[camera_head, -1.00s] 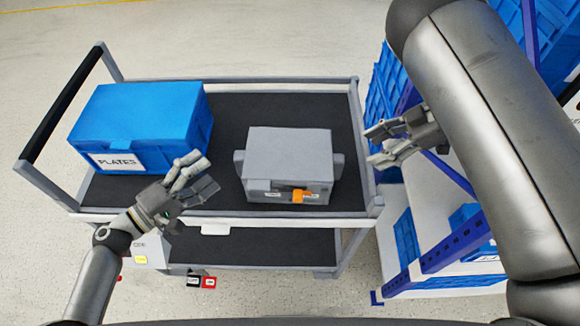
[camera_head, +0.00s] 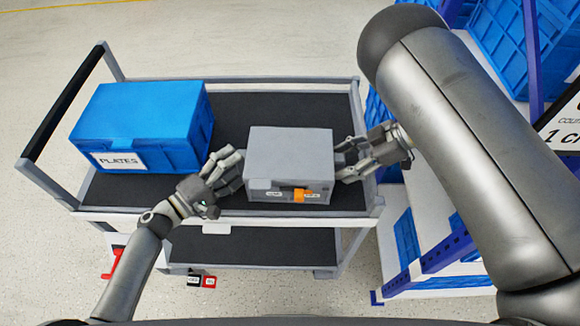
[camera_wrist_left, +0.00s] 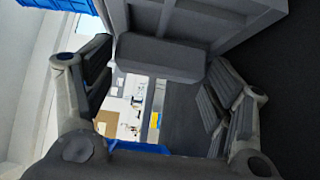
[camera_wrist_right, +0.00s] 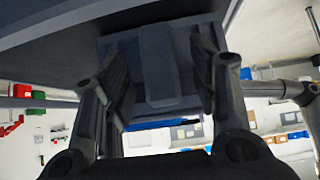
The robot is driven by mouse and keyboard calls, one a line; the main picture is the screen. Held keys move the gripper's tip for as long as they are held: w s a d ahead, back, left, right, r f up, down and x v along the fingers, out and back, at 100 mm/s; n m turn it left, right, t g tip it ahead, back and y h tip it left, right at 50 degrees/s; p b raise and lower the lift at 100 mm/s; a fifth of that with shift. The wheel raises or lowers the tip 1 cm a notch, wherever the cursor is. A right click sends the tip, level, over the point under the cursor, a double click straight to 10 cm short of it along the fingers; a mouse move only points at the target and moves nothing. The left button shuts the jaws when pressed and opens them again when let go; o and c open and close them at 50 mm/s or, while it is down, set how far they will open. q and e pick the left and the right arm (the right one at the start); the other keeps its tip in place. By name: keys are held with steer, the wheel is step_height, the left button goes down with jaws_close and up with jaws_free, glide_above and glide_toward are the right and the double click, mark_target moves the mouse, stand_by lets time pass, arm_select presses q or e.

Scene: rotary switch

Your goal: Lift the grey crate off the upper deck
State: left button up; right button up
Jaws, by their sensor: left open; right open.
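The grey crate (camera_head: 288,150), with an orange switch (camera_head: 300,195) on its front, rests on the dark upper deck (camera_head: 235,105) of the cart. My left gripper (camera_head: 230,166) is open at the crate's left side. In the left wrist view the crate's grey side handle (camera_wrist_left: 160,57) lies between the open fingers. My right gripper (camera_head: 346,160) is open at the right side. In the right wrist view the opposite handle (camera_wrist_right: 163,72) stands between its open fingers. The fingers hide both handles in the head view; I cannot tell whether they touch.
A blue crate labelled PLATES (camera_head: 145,125) stands on the deck left of my left gripper. A blue shelf rack (camera_head: 440,250) with blue bins is close on the right, beside my right arm. The deck behind the grey crate is clear.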

arm_select(q)
steer(key=c, duration=0.9)
arm_select(e)
steer(key=c, duration=0.9)
arm_select(q)
steer(key=shift+c, duration=0.4)
arm_select(e)
jaws_close()
steer(key=shift+r, duration=0.1)
